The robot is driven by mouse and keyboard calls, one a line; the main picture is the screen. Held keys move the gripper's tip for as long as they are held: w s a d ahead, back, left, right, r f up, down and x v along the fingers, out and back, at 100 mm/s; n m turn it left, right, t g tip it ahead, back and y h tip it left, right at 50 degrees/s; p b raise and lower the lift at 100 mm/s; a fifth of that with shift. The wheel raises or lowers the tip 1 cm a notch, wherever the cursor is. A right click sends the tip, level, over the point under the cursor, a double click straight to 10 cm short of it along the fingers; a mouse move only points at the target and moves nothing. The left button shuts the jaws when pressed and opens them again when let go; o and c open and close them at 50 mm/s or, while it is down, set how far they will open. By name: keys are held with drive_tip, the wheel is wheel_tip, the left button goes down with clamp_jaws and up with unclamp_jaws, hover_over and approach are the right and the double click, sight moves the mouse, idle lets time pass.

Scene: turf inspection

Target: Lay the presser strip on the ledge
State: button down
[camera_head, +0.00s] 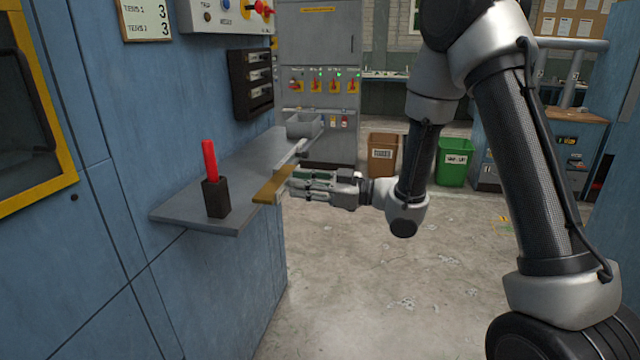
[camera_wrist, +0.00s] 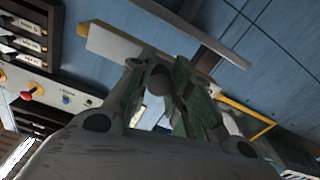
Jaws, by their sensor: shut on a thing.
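The presser strip (camera_head: 273,186) is a short flat bar with a tan, brass-coloured top. My gripper (camera_head: 290,185) is shut on it and holds it at the front edge of the ledge (camera_head: 176,208). The ledge is a grey shelf on the blue machine wall. The strip overlaps the ledge edge in the head view; I cannot tell whether it touches. In the wrist view, the strip (camera_wrist: 112,45) shows a pale face beyond my gripper (camera_wrist: 165,75), and the grey underside or edge of the ledge (camera_wrist: 190,28) passes close by. The fingers hide part of the strip.
A red-handled tool in a black block (camera_head: 216,197) stands on the ledge's near end. A grey bin (camera_head: 303,125) sits at its far end. A black switch box (camera_head: 252,82) is on the wall above. The floor (camera_head: 380,290) right of the machine is clear.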

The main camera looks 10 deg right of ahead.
sight(280, 180)
drive_tip(key=x, duration=0.4)
drive_tip(key=shift+w+a, duration=0.1)
drive_tip(key=shift+a, duration=0.25)
drive_tip(key=shift+w+a+f, duration=0.15)
drive_tip(key=shift+a, duration=0.2)
drive_tip(key=shift+f, duration=1.3)
drive_tip(key=shift+a+f, duration=0.15)
drive_tip(key=shift+f, duration=0.15)
drive_tip(key=c, duration=1.2)
unclamp_jaws()
drive_tip(key=shift+c, duration=0.2)
